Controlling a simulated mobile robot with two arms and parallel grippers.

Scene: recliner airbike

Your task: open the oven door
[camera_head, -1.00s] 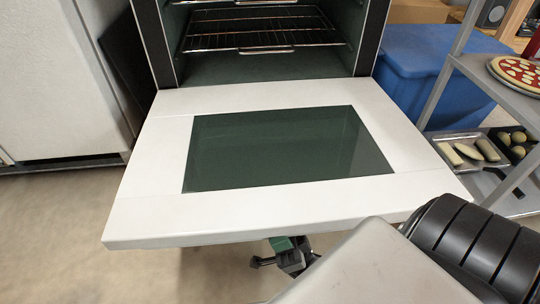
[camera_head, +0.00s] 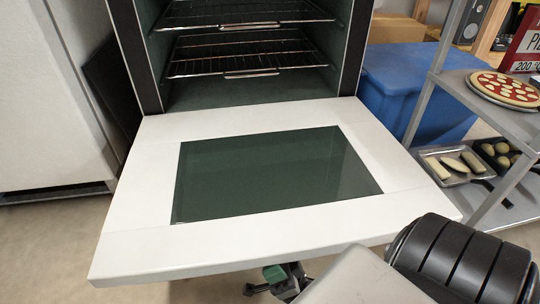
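The oven door (camera_head: 130,230) is folded down to about level, its white inner face and dark glass window (camera_head: 270,175) turned up. The oven cavity (camera_head: 250,95) behind it is open, with wire racks (camera_head: 245,55) inside. My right gripper (camera_head: 275,280), black with a green part, shows just below the door's front edge. The door edge hides part of it, so I cannot tell whether it touches the door or how its fingers stand. My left gripper is not in view.
A white cabinet (camera_head: 50,100) stands left of the oven. A blue bin (camera_head: 400,85) is on the right. A grey shelf rack (camera_head: 470,85) at the right holds a pizza (camera_head: 505,88) and a tray of vegetables (camera_head: 450,165). Bare floor (camera_head: 50,245) lies left of the door.

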